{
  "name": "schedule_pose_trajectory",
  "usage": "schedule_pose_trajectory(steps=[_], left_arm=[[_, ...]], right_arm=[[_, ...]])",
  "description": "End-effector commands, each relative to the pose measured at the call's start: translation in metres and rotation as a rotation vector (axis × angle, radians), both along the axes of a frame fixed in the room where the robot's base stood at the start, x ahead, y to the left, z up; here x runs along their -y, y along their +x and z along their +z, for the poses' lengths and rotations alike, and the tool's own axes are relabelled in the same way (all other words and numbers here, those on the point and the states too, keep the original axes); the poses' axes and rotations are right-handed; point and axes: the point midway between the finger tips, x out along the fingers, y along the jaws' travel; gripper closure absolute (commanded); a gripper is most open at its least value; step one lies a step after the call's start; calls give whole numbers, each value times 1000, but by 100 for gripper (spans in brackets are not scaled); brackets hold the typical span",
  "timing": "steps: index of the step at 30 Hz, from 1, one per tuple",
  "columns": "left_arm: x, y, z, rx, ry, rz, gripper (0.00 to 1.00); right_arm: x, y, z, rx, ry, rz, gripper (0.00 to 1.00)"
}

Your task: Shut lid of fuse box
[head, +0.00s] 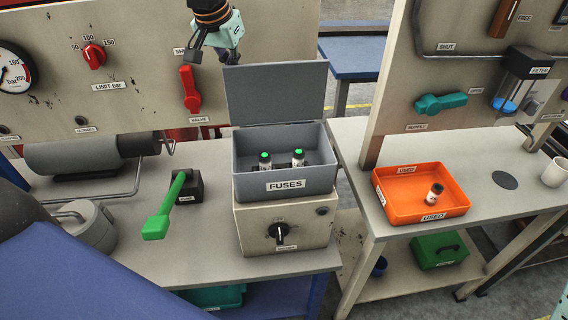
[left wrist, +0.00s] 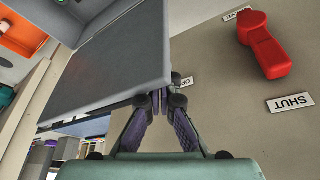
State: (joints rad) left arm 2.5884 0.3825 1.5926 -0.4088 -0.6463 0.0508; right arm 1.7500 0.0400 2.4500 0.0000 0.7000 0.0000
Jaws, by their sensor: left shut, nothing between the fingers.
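The grey fuse box (head: 262,183), labelled FUSES, sits on a beige cabinet with a black knob. Its lid (head: 275,92) stands open, upright at the back edge. Two green-topped fuses (head: 265,160) stand inside. My left gripper (head: 229,57) is at the top of the head view, by the lid's upper left corner. In the left wrist view, the lid (left wrist: 105,70) fills the upper left, and my left gripper's fingers (left wrist: 160,101) are shut and empty close to its edge. Whether they touch it, I cannot tell.
A red valve handle (head: 190,90) is on the panel left of the lid. A green-handled lever (head: 168,205) stands left of the fuse box. An orange tray (head: 421,205) with a used fuse is on the right table. The bench front left of the beige cabinet is clear.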

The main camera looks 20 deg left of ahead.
Motion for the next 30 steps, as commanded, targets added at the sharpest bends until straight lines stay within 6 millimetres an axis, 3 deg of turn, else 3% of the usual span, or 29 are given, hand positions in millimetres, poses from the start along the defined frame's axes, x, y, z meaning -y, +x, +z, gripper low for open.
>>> schedule_pose_trajectory(steps=[30], left_arm=[[28, -45, -1, -1, 1, -2, 100]], right_arm=[[0, 0, -15, 0, 0, 0, 60]])
